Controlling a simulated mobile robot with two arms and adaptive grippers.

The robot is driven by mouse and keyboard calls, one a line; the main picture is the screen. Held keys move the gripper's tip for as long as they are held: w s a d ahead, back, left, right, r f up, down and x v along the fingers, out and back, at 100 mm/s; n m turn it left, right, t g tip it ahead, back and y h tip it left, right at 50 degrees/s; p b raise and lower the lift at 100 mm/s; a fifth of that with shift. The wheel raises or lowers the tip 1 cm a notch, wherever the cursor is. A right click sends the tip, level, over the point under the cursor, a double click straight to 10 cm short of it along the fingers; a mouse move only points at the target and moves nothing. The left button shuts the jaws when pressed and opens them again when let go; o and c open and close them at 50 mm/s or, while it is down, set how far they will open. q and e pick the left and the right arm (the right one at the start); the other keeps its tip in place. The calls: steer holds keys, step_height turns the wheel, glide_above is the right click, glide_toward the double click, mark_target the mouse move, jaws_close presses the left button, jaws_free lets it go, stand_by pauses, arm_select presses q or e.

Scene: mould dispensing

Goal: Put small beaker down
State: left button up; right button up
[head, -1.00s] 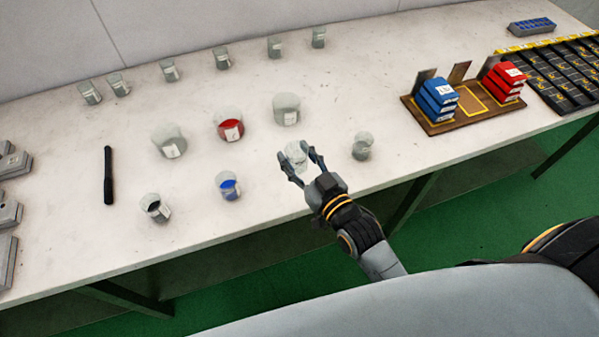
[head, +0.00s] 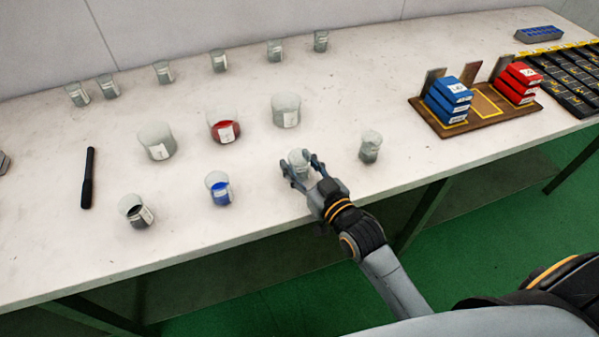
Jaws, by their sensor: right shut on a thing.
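My right gripper (head: 300,170) is over the front part of the white table (head: 270,230). It is shut on a small clear beaker (head: 298,158), whose lower part is partly hidden by the fingers. The beaker looks upright and close to the tabletop; I cannot tell whether its base touches. My left gripper is not in view.
A small beaker with blue contents (head: 219,190) stands left of the gripper, and one with dark contents (head: 134,211) further left. A small greyish beaker (head: 370,148) stands to the right. Larger beakers, one with red contents (head: 224,127), stand behind. A black pen-like stick (head: 88,178) lies at left.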

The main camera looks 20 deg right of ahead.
steer(key=shift+f, duration=0.1)
steer(key=shift+f, duration=0.15)
steer(key=o, duration=1.2)
steer(key=shift+c, duration=0.2)
steer(key=shift+r, duration=0.3)
steer(key=v, duration=1.2)
steer(key=shift+f, duration=0.15)
